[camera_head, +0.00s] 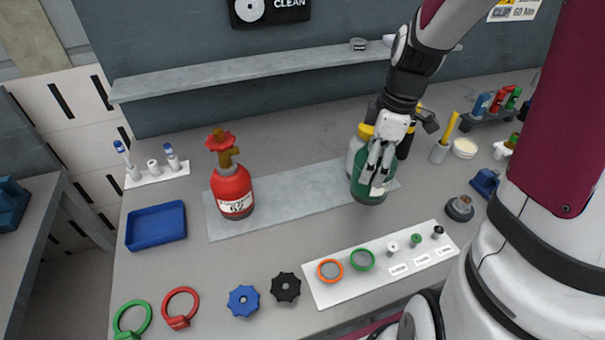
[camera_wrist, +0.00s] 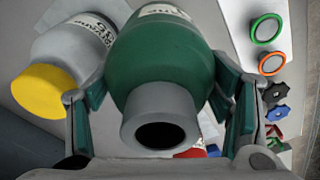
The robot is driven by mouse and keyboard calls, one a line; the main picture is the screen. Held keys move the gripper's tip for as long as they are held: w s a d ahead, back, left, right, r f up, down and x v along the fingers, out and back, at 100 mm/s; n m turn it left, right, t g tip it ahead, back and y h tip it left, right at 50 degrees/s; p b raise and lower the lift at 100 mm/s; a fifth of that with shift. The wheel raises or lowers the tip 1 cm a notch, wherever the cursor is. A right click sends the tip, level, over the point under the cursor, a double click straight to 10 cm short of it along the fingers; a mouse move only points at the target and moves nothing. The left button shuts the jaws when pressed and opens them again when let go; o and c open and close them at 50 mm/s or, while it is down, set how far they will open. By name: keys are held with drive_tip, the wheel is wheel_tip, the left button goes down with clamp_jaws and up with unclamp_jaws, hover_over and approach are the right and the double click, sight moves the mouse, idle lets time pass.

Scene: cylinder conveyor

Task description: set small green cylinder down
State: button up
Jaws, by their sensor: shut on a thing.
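The small green cylinder (camera_head: 371,191) is upright, or close to it, at the right end of the grey mat (camera_head: 290,195) in the head view. My gripper (camera_head: 379,165) is shut around its upper part from above. In the wrist view, the green cylinder (camera_wrist: 165,60) with its grey open neck sits between the two fingers (camera_wrist: 162,110). I cannot tell whether its base touches the mat or hangs just above it. A grey cylinder with a yellow cap (camera_wrist: 75,50) stands close beside it, and is partly hidden behind it in the head view.
A red cylinder (camera_head: 232,193) with a valve stands on the mat's left part. A white board (camera_head: 335,290) with rings and small fittings lies in front. A blue tray (camera_head: 156,226) is at left. Black and blue knobs lie near the front edge. The mat's middle is clear.

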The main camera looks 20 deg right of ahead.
drive_tip(key=shift+w+a, duration=0.15)
drive_tip(key=shift+w, duration=0.2)
drive_tip(key=w+a+f, duration=0.4)
drive_tip(key=w+a, duration=0.5)
drive_tip(key=a, duration=0.3)
drive_tip(key=shift+w+a+f, duration=0.15)
drive_tip(key=shift+w+f, duration=0.2)
drive_tip(key=shift+f, duration=0.05)
drive_tip(key=shift+f, duration=0.1)
drive_tip(key=o, duration=2)
drive_tip(key=shift+f, duration=0.1)
drive_tip(key=shift+c, duration=0.2)
